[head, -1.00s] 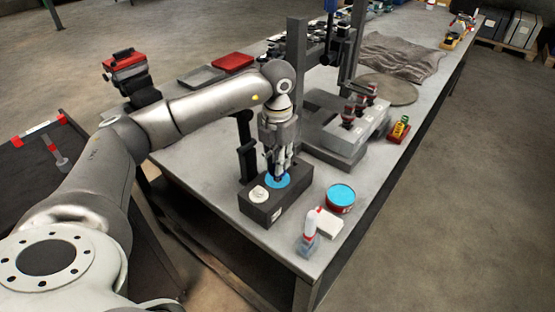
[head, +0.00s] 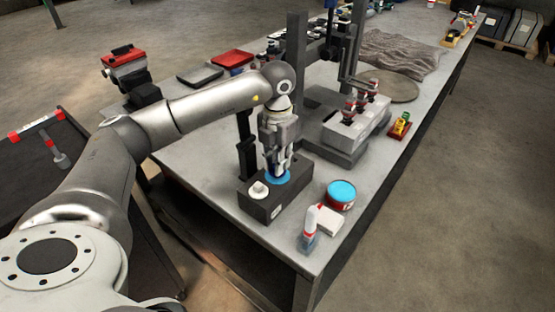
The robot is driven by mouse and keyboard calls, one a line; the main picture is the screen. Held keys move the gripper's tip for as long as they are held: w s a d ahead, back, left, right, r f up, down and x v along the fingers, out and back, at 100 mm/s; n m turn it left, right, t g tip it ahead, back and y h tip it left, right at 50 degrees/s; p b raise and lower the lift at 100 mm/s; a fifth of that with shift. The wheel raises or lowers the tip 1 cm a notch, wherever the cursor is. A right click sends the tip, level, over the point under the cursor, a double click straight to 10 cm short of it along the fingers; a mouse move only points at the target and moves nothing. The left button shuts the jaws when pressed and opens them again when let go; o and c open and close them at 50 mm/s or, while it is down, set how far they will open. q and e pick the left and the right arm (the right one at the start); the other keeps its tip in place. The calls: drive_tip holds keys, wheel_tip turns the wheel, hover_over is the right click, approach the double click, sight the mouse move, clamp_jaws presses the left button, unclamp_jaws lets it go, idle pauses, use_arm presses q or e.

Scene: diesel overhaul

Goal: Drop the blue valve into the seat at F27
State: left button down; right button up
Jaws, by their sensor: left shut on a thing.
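A dark block (head: 275,206) stands near the front end of the grey bench. A blue disc-shaped part (head: 278,178), which looks like the blue valve, is at the right of its top face. A white round part (head: 259,190) sits at the left of that face. My left gripper (head: 276,170) points down from above and is shut on the blue valve at the block's top. The fingers hide part of the valve, and I cannot tell whether it rests in a seat. No F27 label is readable. My right gripper is not in view.
A tin with a blue top (head: 341,194) stands right of the block. A bottle (head: 309,229) and a white box (head: 327,222) are near the bench's front edge. A pale block with dark red-topped parts (head: 354,128) and a press frame stand behind.

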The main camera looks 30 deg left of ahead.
use_arm(q)
drive_tip(key=shift+f, duration=0.4)
drive_tip(key=shift+f+b, duration=0.2)
drive_tip(key=shift+b, duration=0.2)
drive_tip(key=c, duration=0.9)
unclamp_jaws()
drive_tip(key=shift+r+p, duration=2.7)
drive_tip(key=shift+r, duration=1.35)
drive_tip(key=shift+f, duration=0.1)
